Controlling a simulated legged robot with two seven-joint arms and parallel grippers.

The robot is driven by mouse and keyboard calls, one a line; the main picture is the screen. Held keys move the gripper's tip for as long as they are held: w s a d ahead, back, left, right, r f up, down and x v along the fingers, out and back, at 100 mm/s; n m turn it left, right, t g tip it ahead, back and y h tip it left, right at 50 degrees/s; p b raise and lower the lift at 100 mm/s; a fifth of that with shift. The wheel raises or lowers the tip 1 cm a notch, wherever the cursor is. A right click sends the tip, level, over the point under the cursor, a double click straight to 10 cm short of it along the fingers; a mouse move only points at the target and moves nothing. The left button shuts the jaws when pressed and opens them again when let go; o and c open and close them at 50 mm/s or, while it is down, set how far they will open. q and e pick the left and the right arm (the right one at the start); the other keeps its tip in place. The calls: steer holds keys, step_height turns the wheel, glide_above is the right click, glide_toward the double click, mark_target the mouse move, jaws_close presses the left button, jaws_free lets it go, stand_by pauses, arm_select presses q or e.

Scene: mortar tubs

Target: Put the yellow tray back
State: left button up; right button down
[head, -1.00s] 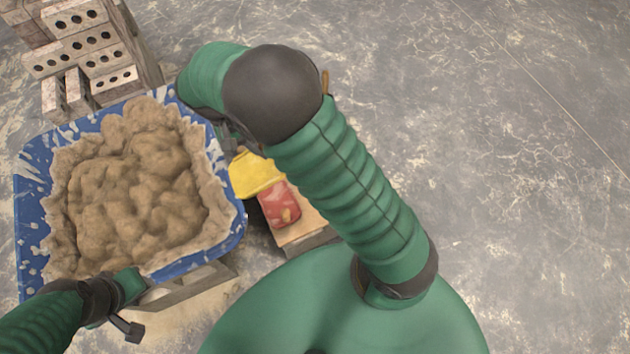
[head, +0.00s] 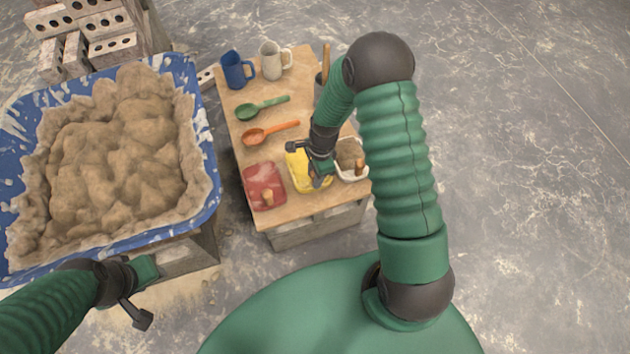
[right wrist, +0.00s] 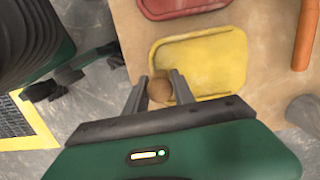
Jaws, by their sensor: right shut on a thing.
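The yellow tray (head: 297,172) is at the table's front part, right of the red tray (head: 263,186). In the right wrist view the yellow tray (right wrist: 205,62) lies flat over the wood, below the red tray (right wrist: 180,5). My right gripper (head: 318,178) is shut on the yellow tray's round brown knob (right wrist: 160,90), between its fingers in the wrist view. I cannot tell whether the tray touches the table. My left gripper (head: 140,312) is at the lower left, in front of the blue tub; its jaw opening is unclear.
The wooden table (head: 240,110) also holds a blue mug (head: 236,70), a white mug (head: 270,62), a green spoon (head: 250,111), an orange spoon (head: 256,135) and a white container (head: 345,172). The blue tub (head: 205,130) of mortar stands left. Bricks (head: 75,28) are stacked behind.

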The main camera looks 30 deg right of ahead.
steer(key=f, duration=0.2)
steer(key=shift+d+f+b, duration=0.25)
steer(key=shift+f+b, duration=0.05)
steer(key=shift+f, duration=0.1)
steer(key=shift+r, duration=0.15)
steer(key=shift+a, duration=0.2)
steer(key=c, duration=1.3)
jaws_free()
steer(key=shift+a, duration=0.1)
steer(key=shift+o, duration=1.2)
